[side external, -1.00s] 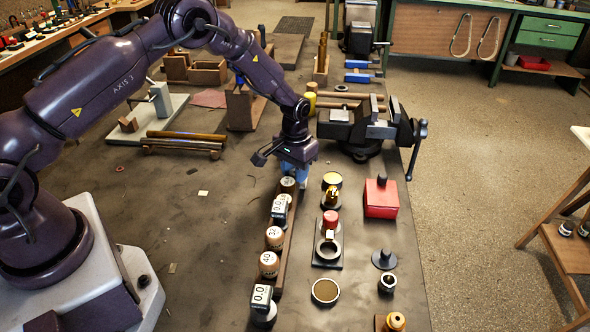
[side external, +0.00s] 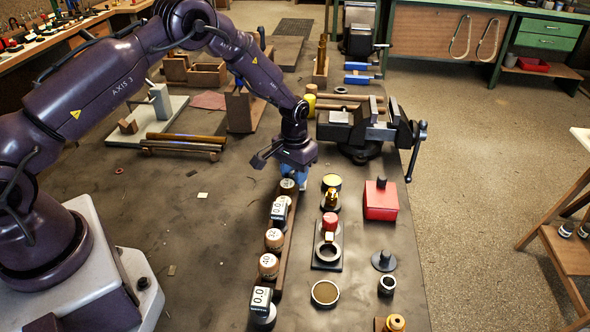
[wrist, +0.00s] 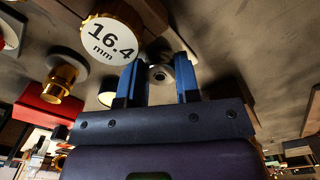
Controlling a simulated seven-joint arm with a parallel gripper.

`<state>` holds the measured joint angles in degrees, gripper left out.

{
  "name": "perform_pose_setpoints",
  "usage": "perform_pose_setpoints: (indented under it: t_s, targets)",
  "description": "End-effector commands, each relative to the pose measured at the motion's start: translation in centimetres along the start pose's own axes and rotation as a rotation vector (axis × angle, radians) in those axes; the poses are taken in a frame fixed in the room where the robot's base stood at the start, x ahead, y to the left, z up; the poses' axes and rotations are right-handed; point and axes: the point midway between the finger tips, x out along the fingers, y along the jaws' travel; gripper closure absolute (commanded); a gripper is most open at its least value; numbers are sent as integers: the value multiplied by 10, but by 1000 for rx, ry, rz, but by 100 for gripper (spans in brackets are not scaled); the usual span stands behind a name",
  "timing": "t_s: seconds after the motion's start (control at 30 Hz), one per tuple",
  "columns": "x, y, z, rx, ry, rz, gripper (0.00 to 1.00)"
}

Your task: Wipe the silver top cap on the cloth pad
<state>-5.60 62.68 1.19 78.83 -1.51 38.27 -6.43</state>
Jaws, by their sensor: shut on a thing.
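My gripper (side external: 298,182) points down at the far end of the row of labelled round gauges in the side view. In the wrist view its two blue fingers (wrist: 158,78) are shut on a small, pale grey, round thing with a dark centre (wrist: 160,74). This looks like the silver top cap, but it is mostly hidden in the side view. I cannot pick out the cloth pad for certain. A flat pinkish sheet (side external: 209,99) lies far back on the bench. A brass piece marked 16.4 mm (wrist: 108,40) is close to the left finger in the wrist view.
The labelled gauges stand in a wooden rack (side external: 287,245) below my gripper. To the right are a red box (side external: 381,203), a red-capped part (side external: 330,218) and a round brown-filled dish (side external: 325,293). A vise (side external: 372,128) stands behind. The bench left of the rack is mostly clear.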

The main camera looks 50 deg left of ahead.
Motion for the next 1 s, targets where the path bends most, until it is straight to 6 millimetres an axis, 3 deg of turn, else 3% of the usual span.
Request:
perform_pose_setpoints:
  t_s: [0.17,0.57,1.0]
  targets:
    - [2,3,5,4,-12,2,94]
    - [1,-2,-4,3,-11,3,94]
    - [-26,-3,-6,2,-4,2,94]
